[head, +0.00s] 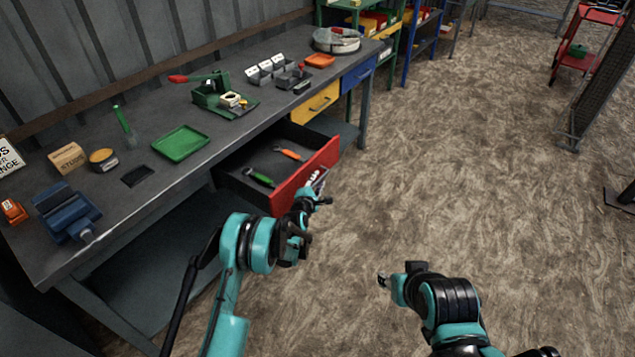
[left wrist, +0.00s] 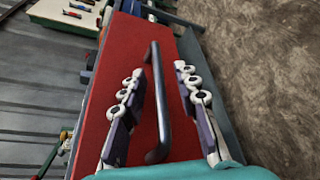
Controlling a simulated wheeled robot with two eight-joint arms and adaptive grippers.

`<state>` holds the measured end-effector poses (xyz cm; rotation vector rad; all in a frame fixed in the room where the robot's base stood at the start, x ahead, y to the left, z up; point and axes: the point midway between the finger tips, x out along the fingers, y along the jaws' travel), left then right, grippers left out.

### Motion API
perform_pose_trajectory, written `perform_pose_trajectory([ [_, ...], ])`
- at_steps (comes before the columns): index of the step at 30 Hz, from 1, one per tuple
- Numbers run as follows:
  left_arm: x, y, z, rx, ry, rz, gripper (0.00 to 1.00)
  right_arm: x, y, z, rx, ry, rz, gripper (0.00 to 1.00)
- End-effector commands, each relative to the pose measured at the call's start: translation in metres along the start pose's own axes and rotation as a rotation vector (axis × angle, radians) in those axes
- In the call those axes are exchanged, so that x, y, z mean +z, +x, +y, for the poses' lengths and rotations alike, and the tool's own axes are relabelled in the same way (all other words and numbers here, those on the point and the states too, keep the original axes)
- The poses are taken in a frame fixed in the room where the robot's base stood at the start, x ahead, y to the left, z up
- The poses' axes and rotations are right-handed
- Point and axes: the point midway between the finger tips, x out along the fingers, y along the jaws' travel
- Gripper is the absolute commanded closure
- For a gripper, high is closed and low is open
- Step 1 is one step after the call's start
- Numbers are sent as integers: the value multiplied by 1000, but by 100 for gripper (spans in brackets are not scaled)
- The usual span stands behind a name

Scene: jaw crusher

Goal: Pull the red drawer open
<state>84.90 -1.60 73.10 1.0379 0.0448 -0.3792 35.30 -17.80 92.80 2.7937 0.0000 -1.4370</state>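The red drawer (head: 305,178) stands pulled out from under the workbench, its inside showing. Its red front fills much of the left wrist view (left wrist: 98,95), with a dark bar handle (left wrist: 158,105) on it. My left gripper (head: 318,181) is at the drawer front. In the left wrist view its two fingers (left wrist: 162,105) are apart, one on each side of the handle, with a visible gap to the bar on both sides. My right gripper (head: 384,281) is over the floor, away from the drawer; its finger opening is too small to judge.
A green-handled tool (head: 259,178) and an orange-handled tool (head: 288,154) lie in the drawer. A yellow drawer (head: 315,103) and a blue drawer (head: 358,74) are shut beyond it. The workbench (head: 225,140) carries a blue vise (head: 66,212).

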Motion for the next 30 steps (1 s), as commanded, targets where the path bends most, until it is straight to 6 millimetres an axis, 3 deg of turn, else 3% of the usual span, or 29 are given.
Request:
perform_pose_trajectory([
  [7,0,-1,0,1,0,0,69,0,0,0,0,0,0,60],
  [11,0,-11,0,1,0,0,69,0,0,0,0,0,0,60],
  [24,0,-100,0,1,0,0,69,0,0,0,0,0,0,60],
  [30,0,-118,0,1,-1,0,69,0,0,0,0,0,0,60],
])
